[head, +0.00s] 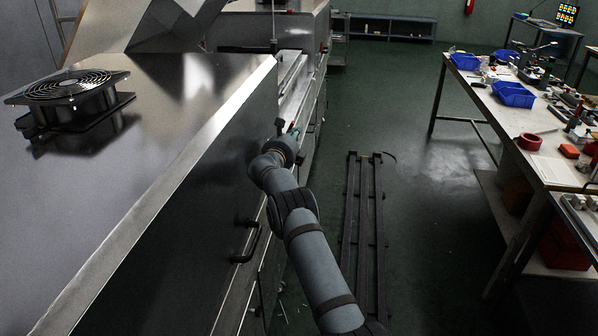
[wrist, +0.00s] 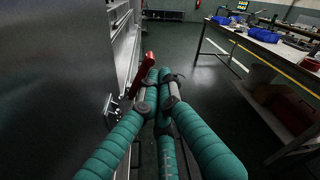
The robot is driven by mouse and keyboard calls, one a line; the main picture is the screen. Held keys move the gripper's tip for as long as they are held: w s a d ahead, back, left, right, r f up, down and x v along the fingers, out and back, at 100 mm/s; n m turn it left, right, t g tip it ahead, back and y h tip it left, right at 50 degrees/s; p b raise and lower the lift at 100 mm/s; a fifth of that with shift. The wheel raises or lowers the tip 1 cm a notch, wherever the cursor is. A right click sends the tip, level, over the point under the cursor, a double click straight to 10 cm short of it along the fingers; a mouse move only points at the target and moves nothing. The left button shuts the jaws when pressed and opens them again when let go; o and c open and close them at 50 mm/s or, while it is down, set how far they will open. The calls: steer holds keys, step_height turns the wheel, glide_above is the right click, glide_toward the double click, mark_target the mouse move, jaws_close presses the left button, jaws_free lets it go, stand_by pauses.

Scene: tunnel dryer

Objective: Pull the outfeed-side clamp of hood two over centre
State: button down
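The clamp shows in the wrist view as a red lever (wrist: 145,73) standing tilted, with a small metal bracket (wrist: 110,111) on the steel side wall left of it. My gripper (wrist: 160,76) has teal fingers whose tips come together just right of the red lever. The fingers look shut, with nothing visible between them. The lever's lower end is partly hidden by the left finger, and I cannot tell whether they touch. In the head view, my gripper (head: 294,130) is small beside the hood's right side. The steel hood (head: 190,150) fills the left.
A fan (head: 70,95) sits on the hood. A black handle (head: 249,244) projects from the hood's side near my arm. A dark slatted rack (head: 366,220) lies on the floor. A cluttered workbench (head: 548,160) stands at right. Floor between rack and bench is clear.

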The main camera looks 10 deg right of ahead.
step_height(320, 180, up, 10)
stand_by(0.6)
steer(key=shift+f, duration=0.1)
